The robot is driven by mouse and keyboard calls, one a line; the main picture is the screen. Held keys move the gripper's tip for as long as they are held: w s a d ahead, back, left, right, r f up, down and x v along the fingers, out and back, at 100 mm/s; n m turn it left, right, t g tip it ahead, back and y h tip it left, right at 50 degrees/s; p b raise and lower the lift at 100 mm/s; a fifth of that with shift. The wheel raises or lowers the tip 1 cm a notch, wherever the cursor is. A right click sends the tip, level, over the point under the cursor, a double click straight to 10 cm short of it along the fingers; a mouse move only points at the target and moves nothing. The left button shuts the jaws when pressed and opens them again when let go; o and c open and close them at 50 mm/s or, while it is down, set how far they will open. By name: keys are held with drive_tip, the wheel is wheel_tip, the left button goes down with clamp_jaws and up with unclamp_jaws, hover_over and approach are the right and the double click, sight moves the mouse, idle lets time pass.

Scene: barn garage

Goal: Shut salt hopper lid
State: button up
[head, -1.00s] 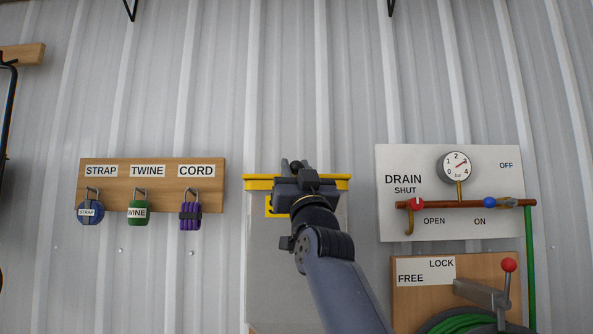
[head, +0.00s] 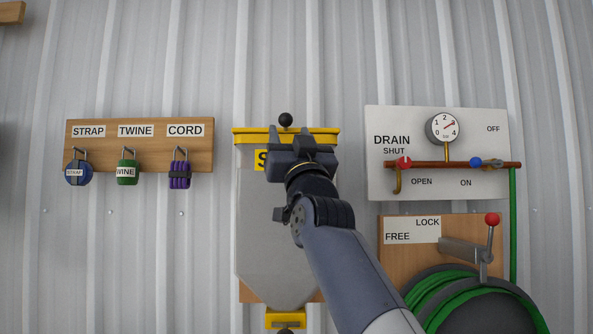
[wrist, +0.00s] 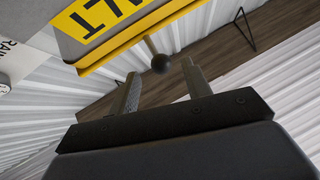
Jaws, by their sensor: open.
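The salt hopper (head: 275,230) is a grey bin on the wall, partly hidden behind my arm. Its yellow lid (head: 246,136) runs along the top edge, and a black ball knob (head: 285,119) stands above it. In the wrist view the knob (wrist: 161,63) sits on a short stem beyond the yellow edge (wrist: 150,35), and the label reads upside down. My gripper (head: 294,142) is in front of the hopper's top. In the wrist view my gripper (wrist: 160,85) is open and empty, with the knob just beyond the fingertips. I cannot tell exactly how far the lid stands open.
Left is a wooden board (head: 140,150) with strap, twine and cord on hooks. Right is a drain panel (head: 440,190) with gauge and valves, above a hose reel (head: 480,300) with a red-knobbed lever (head: 491,222). A yellow spout (head: 285,319) is below the hopper.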

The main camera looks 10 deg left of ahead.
sight(287, 125)
drive_tip(key=b+v, duration=0.2)
drive_tip(key=v, duration=0.3)
drive_tip(key=shift+s+d+f, duration=0.15)
drive_tip(key=shift+s+f, duration=0.05)
idle(0.4)
drive_tip(key=p+x, duration=0.5)
drive_tip(key=x, duration=0.3)
drive_tip(key=shift+w+r+p, duration=0.15)
drive_tip(key=shift+r+p, duration=0.15)
drive_tip(key=shift+r, duration=0.1)
drive_tip(key=shift+p+x, duration=0.8)
drive_tip(key=shift+x, duration=0.3)
drive_tip(key=shift+f, duration=0.15)
